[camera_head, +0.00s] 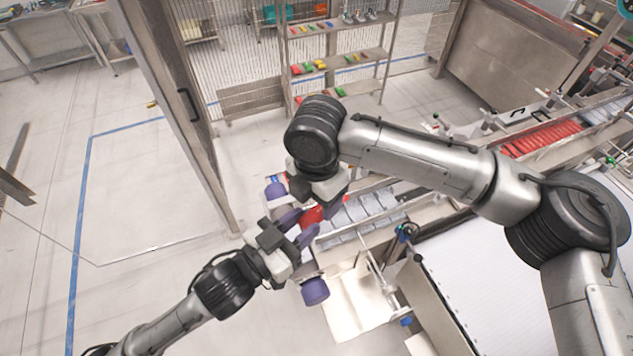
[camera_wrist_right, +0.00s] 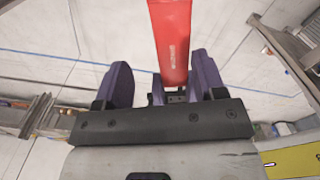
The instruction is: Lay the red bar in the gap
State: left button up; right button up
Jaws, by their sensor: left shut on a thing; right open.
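The red bar (camera_head: 313,214) shows in the head view as a small red patch between my two grippers; most of it is hidden. My left gripper (camera_head: 303,226), with purple fingers, is shut on it. In the right wrist view the red bar (camera_wrist_right: 172,42) runs down from the top edge, its lower end between the purple fingers of my right gripper (camera_wrist_right: 162,80), closer to the right-hand finger. The right gripper is open, with clear room at its left-hand finger. In the head view its fingers are largely hidden by its wrist. I cannot pick out the gap.
Grey pockets (camera_head: 362,212) lie on a line beside the grippers. A row of red pieces (camera_head: 543,138) lies in the machine at the right. A shelf (camera_head: 337,62) with coloured pieces stands at the back. A white surface (camera_head: 500,290) is at lower right. Floor at left is clear.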

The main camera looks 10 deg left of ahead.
jog(key=shift+f, duration=0.55)
jog(key=shift+a+r, duration=0.1)
jog(key=shift+a, duration=0.05)
jog(key=c, duration=0.9)
jog(key=shift+o, duration=0.4)
jog(key=o, duration=0.7)
jog(key=shift+o, duration=0.6)
